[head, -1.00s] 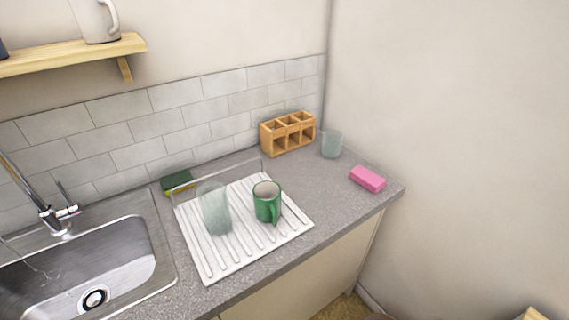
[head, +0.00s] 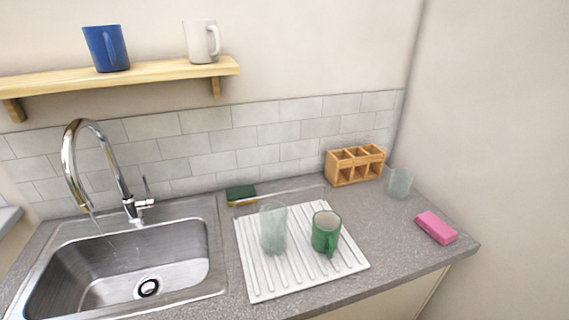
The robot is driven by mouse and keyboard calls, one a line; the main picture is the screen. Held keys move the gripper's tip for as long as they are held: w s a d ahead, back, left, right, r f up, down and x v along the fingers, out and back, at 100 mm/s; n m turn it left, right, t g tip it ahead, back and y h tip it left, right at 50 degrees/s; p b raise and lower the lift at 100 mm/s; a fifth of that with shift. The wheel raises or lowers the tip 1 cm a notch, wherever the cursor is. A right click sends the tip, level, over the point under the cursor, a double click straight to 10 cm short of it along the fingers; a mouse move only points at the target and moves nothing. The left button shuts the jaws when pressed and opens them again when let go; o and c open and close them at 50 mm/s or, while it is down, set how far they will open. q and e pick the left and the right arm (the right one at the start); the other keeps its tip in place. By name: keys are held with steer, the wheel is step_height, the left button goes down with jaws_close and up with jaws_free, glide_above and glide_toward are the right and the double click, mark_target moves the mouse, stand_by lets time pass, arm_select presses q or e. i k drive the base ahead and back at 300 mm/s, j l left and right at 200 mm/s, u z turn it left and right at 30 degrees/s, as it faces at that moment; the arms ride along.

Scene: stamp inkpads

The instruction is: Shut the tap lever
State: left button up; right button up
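The chrome tap (head: 72,160) arches over the steel sink (head: 215,262) at the left of the head view. Its lever (head: 147,190) stands on the right side of the tap's base and points upward. A thin stream of water seems to fall from the spout into the basin. Neither of my grippers shows in the head view.
A white drying tray (head: 262,287) right of the sink holds a clear glass (head: 273,228) and a green mug (head: 326,232). A green sponge (head: 241,195), wooden caddy (head: 355,165), frosted glass (head: 401,182) and pink sponge (head: 436,227) lie around it. A shelf (head: 150,72) hangs above.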

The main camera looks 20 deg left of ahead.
mark_target(151, 201)
steer(key=u, duration=1.5)
